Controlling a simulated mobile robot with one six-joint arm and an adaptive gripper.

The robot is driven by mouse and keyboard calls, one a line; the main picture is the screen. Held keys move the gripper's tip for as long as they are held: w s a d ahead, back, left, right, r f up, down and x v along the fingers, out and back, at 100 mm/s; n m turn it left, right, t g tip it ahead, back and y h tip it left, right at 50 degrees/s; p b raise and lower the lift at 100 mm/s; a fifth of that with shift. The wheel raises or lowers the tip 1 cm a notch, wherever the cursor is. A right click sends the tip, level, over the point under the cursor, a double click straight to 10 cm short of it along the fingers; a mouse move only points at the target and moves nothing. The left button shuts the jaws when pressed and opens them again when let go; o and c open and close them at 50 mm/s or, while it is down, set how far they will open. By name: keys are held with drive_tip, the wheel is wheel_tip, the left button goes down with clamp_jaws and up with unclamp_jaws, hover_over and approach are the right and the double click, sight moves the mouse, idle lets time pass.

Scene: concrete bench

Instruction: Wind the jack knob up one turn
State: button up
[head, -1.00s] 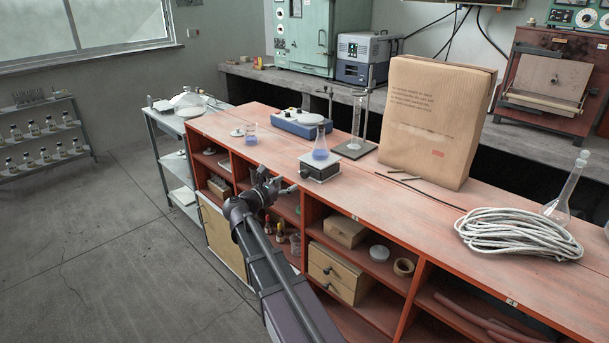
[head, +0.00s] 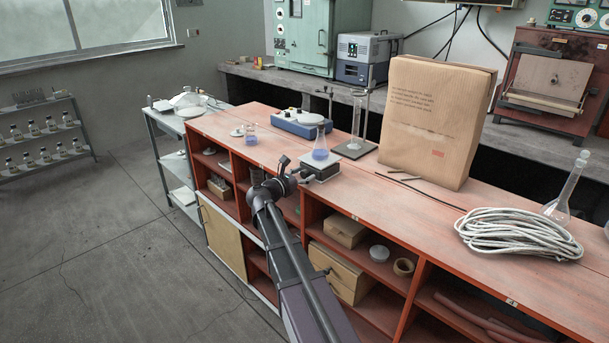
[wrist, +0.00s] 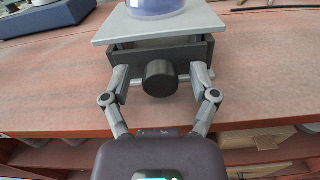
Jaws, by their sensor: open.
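The jack (head: 320,168) stands near the front edge of the red bench, with a flask of blue liquid (head: 320,147) on its plate. In the wrist view the jack's dark body (wrist: 140,55) sits under its pale top plate (wrist: 158,25). The round black jack knob (wrist: 160,78) faces me from its front. My gripper (wrist: 160,80) is open, one finger on each side of the knob, with gaps between. In the head view my gripper (head: 295,172) is at the jack's front left, and the knob is hidden there.
A cylinder on a stand (head: 357,120) and a large paper bag (head: 437,120) stand right. Coiled rope (head: 518,232) lies further right. The bench front between is clear.

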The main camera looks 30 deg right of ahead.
clamp_jaws()
drive_tip(key=shift+m, duration=0.3)
drive_tip(key=shift+m, duration=1.3)
unclamp_jaws()
drive_tip(key=shift+a, duration=0.1)
drive_tip(key=v, duration=1.1)
drive_tip(key=shift+s+a, duration=0.15)
drive_tip(key=shift+a, duration=0.2)
